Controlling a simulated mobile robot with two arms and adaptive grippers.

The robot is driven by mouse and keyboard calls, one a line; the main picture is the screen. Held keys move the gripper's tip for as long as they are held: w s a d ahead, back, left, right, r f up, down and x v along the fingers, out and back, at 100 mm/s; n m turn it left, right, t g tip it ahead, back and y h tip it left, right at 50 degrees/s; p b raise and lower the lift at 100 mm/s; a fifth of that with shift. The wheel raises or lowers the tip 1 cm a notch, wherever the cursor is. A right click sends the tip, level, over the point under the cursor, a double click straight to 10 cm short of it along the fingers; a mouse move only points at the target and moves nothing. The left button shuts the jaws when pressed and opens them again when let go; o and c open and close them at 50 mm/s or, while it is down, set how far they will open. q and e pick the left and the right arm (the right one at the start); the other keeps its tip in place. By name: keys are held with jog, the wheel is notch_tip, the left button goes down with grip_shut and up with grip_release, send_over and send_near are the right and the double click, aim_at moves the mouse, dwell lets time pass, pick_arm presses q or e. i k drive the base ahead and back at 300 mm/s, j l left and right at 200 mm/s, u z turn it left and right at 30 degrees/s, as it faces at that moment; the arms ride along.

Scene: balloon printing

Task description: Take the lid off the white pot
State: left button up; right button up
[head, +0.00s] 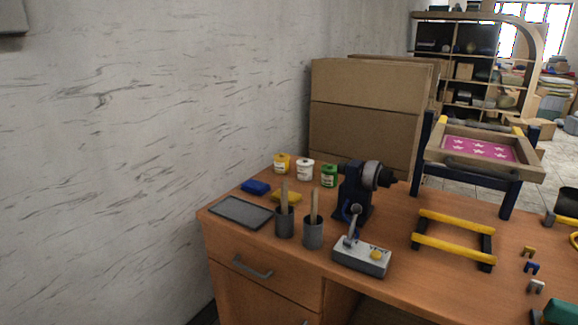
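The white pot (305,169) stands upright at the back of the wooden table, near the wall. It is between a yellow pot (282,163) on its left and a green pot (329,175) on its right. Its top looks white and closed, but it is too small to make out the lid's edge clearly. Neither of my grippers shows in the head view.
In front of the pots lie a blue block (255,187) and a yellow block (287,196). Two grey cups (285,222) (312,232) with sticks stand nearer. A dark machine (355,195) stands right of the pots. Cardboard boxes (365,125) are behind.

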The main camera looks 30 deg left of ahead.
aim_at(305, 163)
jog(key=i+j, duration=0.15)
jog(key=j, duration=0.25)
jog(key=i+j, duration=0.15)
jog(key=j, duration=0.3)
jog(key=i+j, duration=0.1)
jog(key=j, duration=0.3)
jog(key=i+j, duration=0.15)
jog(key=j, duration=0.25)
jog(key=i+j, duration=0.15)
jog(key=j, duration=0.3)
jog(key=i+j, duration=0.15)
jog(key=j, duration=0.25)
jog(key=i+j, duration=0.1)
jog(key=j, duration=0.3)
